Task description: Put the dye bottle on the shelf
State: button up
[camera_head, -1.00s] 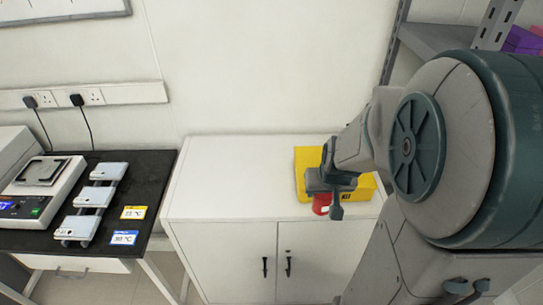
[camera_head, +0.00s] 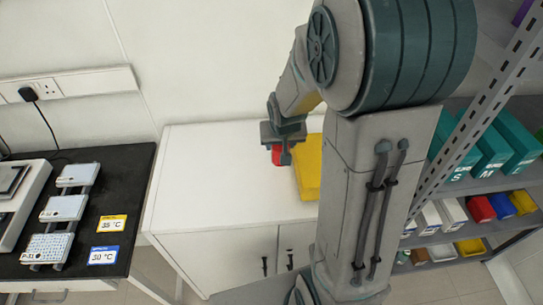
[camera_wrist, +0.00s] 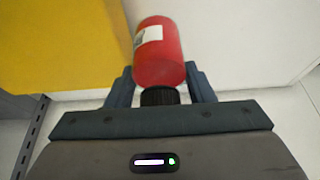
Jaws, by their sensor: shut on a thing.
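The dye bottle is red with a black cap and a pale label. It shows in the wrist view (camera_wrist: 158,55) between the fingers of my gripper (camera_wrist: 160,88), with the cap end toward the palm. In the head view my gripper (camera_head: 284,143) is above the white cabinet, and a small red part of the bottle (camera_head: 277,154) shows beside it. The rest of the bottle is hidden there. The grey metal shelf unit (camera_head: 478,186) stands at the right, partly hidden by my arm.
A yellow box (camera_head: 308,168) sits on the white cabinet (camera_head: 200,185), close to my gripper. The shelf levels hold teal binders (camera_head: 490,150) and red, blue and yellow bins (camera_head: 500,205). A black bench (camera_head: 120,185) with plate racks is at left.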

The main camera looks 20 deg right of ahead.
jog(key=shift+w+a+f+b, duration=0.25)
jog(key=shift+w+f+b, duration=0.25)
jog(key=shift+f, duration=0.45)
jog(key=shift+w+a+f+b, duration=0.3)
jog(key=shift+f+b, duration=0.2)
jog(key=shift+f, duration=0.5)
jog(key=shift+w+a+f+b, duration=0.2)
jog(key=shift+w+f+b, duration=0.3)
jog(key=shift+f, duration=0.45)
jog(key=shift+f, duration=0.2)
jog(key=o, duration=1.1)
jog(key=shift+r, duration=0.1)
